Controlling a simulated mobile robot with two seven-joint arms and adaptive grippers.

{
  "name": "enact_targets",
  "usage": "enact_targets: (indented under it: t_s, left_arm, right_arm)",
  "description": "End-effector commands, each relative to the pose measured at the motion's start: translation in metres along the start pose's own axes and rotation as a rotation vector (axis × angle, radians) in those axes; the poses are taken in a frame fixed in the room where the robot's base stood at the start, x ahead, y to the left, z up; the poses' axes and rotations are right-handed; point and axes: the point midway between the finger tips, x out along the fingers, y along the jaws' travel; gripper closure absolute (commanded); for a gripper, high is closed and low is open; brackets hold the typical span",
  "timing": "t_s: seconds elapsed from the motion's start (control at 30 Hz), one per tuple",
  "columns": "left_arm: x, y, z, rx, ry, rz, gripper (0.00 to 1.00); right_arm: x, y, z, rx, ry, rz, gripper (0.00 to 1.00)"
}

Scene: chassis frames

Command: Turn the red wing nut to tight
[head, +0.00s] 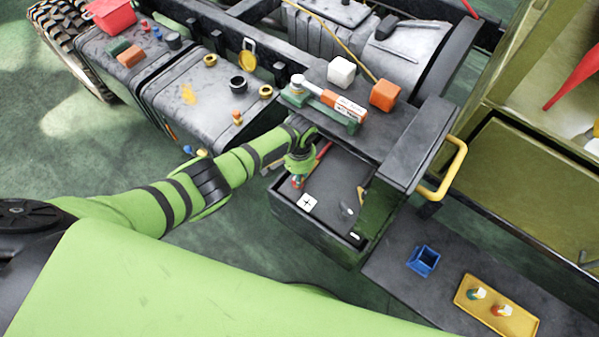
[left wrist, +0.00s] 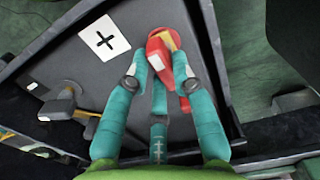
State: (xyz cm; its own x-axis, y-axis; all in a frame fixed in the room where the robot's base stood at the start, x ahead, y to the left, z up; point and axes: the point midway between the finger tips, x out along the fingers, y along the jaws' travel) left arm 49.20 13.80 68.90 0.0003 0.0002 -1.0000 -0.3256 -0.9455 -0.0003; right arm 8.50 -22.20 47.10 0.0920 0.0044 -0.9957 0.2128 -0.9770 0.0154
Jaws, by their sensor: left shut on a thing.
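My left gripper (head: 298,181) reaches down into the open dark battery box (head: 282,207), beside a white label with a plus sign (head: 307,203). In the left wrist view its teal fingers (left wrist: 158,75) are shut on the red wing nut (left wrist: 168,60), which has a white mark and a brass-coloured part at its far end. The fingers hide part of the nut, so its exact angle and tightness cannot be told. The plus label also shows in the left wrist view (left wrist: 104,42), to the left of the fingers. My right gripper is in neither view.
A yellow-and-grey fitting (left wrist: 65,106) sits elsewhere on the box top. A dark step (head: 400,140) with a yellow handle (head: 450,170) stands beside the box. A blue holder (head: 423,260) and a yellow tray (head: 515,318) lie on a dark surface at lower right.

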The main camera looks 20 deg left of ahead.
Motion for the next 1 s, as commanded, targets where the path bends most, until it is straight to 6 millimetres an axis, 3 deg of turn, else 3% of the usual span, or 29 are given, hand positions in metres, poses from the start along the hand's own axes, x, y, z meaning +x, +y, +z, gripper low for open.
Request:
enact_targets:
  t_s: [1.0]
  left_arm:
    - [0.0015,-0.0019,0.0054,0.967,-0.003,0.002,1.00]
  right_arm:
    - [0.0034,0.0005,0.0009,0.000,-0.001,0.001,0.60]
